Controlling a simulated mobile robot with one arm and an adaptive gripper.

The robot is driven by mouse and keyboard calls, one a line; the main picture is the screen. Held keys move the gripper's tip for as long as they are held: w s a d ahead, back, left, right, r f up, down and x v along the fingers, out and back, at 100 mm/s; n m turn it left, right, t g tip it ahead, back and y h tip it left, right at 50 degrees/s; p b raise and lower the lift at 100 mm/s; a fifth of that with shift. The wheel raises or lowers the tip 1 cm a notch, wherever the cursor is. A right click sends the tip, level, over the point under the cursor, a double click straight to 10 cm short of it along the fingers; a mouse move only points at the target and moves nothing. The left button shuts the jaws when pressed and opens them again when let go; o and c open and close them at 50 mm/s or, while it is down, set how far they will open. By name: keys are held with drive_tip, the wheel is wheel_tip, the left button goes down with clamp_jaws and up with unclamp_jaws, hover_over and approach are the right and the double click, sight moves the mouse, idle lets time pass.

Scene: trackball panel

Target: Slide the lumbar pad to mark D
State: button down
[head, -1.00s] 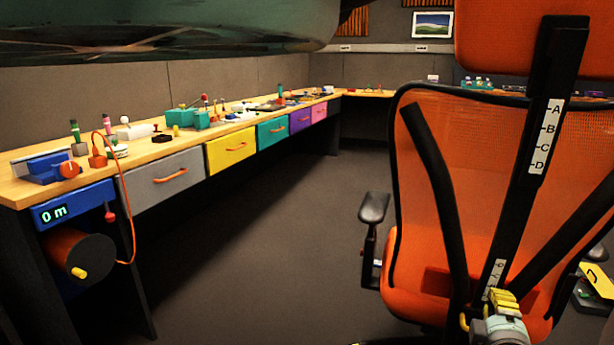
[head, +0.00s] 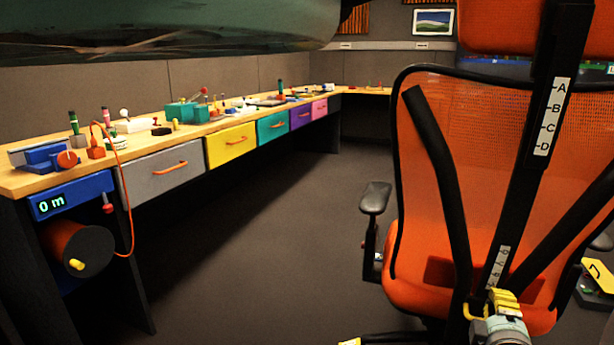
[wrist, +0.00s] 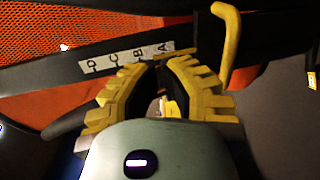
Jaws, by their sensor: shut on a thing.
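An orange mesh chair back (head: 480,140) stands at the right with a black central bar (head: 530,190). A white strip marked A to D (head: 552,118) is high on the bar. A second lettered strip (head: 497,266) sits lower, just above my gripper (head: 500,300). A dark red block (head: 440,272) behind the bars may be the lumbar pad; I cannot be sure. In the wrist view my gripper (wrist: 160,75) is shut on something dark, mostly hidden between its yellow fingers. There, a strip lettered D to A (wrist: 128,57) lies just beyond, with a yellow edge near A.
A yellow hooked bar (wrist: 229,45) rises beside the right finger. A black armrest (head: 375,198) stands left of the chair. A long workbench (head: 180,145) with coloured drawers runs along the left wall. Open floor (head: 260,240) lies between bench and chair.

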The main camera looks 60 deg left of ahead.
drive_tip(key=shift+r, duration=0.1)
drive_tip(key=v, duration=0.9)
drive_tip(key=shift+b, duration=0.35)
